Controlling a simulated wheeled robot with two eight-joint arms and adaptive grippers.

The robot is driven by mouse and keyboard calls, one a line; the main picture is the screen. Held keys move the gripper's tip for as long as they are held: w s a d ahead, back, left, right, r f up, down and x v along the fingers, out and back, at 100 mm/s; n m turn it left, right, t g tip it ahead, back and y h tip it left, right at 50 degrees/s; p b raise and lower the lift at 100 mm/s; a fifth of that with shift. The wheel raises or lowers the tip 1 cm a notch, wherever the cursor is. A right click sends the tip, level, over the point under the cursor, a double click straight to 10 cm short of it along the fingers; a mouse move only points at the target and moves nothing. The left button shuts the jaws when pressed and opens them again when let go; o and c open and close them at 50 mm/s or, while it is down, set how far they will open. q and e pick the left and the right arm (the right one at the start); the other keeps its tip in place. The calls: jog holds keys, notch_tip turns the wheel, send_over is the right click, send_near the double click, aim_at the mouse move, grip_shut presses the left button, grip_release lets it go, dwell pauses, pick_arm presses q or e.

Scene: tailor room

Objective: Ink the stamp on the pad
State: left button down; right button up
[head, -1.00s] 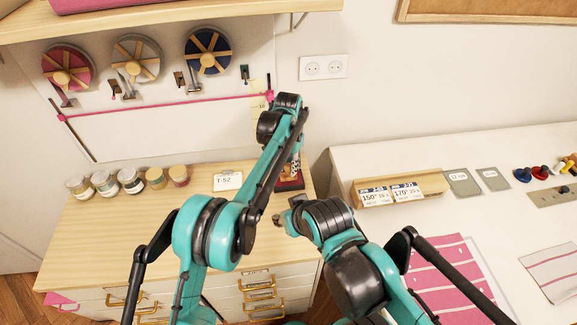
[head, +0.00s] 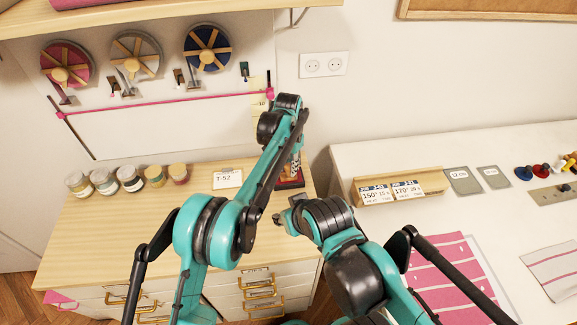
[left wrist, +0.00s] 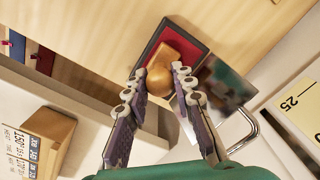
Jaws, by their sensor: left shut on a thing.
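My left gripper (left wrist: 158,71) is shut on the stamp (left wrist: 159,82), which has a rounded wooden handle, in the left wrist view. The stamp is over a red ink pad (left wrist: 193,38) with a dark rim. Its lower face is hidden, so I cannot tell whether it touches the pad. A dark red edge (head: 291,184) shows beside that arm. My right arm's end (head: 290,217) shows only in part, near the cabinet's front right.
Several jars (head: 130,179) and a T-52 card (head: 227,179) stand on the wooden top (head: 130,225). A white table (head: 480,150) on the right holds a card holder (head: 425,181) and pink striped cloth (head: 450,280). The wooden top's front middle is clear.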

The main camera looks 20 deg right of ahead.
pick_arm(q)
jog(key=shift+s+f, duration=0.1)
jog(key=shift+f, duration=0.3)
dwell(0.8)
jog(key=shift+r, duration=0.4)
jog(key=shift+r+p, duration=2.2)
jog(key=shift+r, duration=1.05)
jog(key=shift+f, duration=0.1)
